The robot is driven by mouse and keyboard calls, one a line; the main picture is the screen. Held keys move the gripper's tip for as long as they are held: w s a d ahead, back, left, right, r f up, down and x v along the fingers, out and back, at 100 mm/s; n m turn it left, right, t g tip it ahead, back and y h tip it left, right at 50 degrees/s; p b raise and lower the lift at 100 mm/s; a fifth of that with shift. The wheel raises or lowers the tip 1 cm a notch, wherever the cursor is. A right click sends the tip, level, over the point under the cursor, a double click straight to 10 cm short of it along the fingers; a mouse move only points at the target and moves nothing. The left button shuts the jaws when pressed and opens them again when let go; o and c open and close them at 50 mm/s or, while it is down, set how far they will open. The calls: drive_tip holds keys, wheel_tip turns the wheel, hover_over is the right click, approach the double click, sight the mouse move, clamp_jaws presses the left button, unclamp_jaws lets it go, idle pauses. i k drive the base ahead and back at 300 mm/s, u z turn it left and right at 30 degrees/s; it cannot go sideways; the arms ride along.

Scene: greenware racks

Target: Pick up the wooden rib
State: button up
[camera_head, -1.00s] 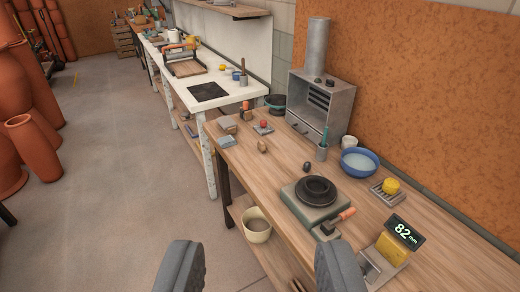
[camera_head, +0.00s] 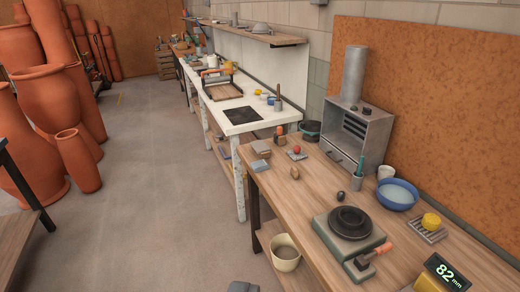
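A small brown, rounded piece (camera_head: 295,173) on the wooden workbench (camera_head: 285,205) may be the wooden rib. It is too small for me to be sure. It lies near the bench's left edge, apart from the things around it. My gripper (camera_head: 325,288) shows only as fingertips at the bottom edge of the picture. The fingertips are wide apart with nothing seen between them, well short of the brown piece.
The bench holds a metal kiln (camera_head: 358,135), a blue bowl (camera_head: 397,193), a dark round dish on a block (camera_head: 347,246) and a gauge reading 82 mm (camera_head: 446,274). A white table (camera_head: 243,117) stands beyond. Tall clay pots (camera_head: 55,95) stand left. The floor (camera_head: 165,190) between is clear.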

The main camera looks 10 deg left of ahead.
sight(294, 171)
drive_tip(key=u, duration=0.15)
drive_tip(key=i, duration=0.6)
drive_tip(key=u, duration=0.55)
drive_tip(key=i, duration=2.2)
drive_tip(key=z, duration=0.25)
